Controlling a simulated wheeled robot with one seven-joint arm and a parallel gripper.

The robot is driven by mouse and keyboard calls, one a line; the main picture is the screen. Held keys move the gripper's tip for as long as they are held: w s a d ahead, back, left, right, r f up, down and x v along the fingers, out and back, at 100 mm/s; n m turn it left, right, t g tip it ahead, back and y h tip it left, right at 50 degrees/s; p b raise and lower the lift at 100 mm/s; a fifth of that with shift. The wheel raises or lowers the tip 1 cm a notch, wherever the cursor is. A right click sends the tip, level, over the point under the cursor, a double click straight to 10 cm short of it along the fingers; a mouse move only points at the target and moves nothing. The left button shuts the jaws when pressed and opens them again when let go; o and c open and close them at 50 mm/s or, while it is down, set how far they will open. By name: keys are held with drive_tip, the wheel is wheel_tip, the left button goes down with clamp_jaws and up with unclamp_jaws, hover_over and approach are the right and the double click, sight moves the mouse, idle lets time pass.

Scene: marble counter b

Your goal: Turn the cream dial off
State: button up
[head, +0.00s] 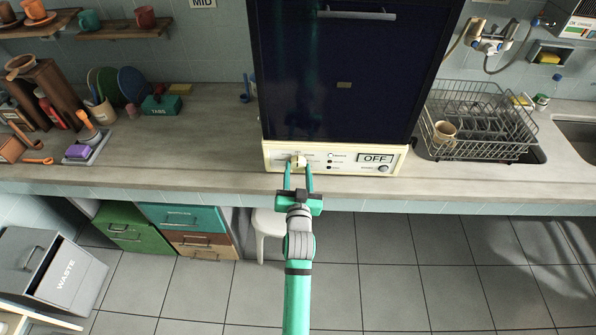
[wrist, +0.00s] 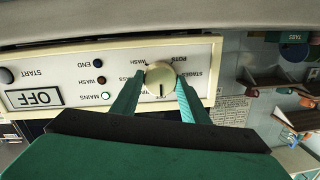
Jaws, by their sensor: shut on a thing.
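The cream dial (head: 298,161) sits on the left part of the cream control panel below a tall dark machine. It also shows in the wrist view (wrist: 160,75), where the picture is upside down. A dark pointer line on the dial runs toward the bottom of that view; the small label there is hard to read. My gripper (head: 298,170) is at the panel with its two green fingers on either side of the dial, shut on it. The fingertips (wrist: 156,84) hide parts of the dial's sides. The panel's display (head: 375,159) reads OFF.
The panel also has small lights and a round START button (head: 383,168) at the right. A dish rack (head: 480,115) with a mug stands right of the machine. The counter (head: 210,140) left of the machine is mostly clear. A white stool (head: 268,222) is below the counter.

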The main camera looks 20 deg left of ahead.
drive_tip(key=shift+d, duration=0.1)
drive_tip(key=o, duration=1.1)
drive_tip(key=shift+c, duration=0.2)
drive_tip(key=v, duration=1.1)
drive_tip(key=shift+w, duration=0.1)
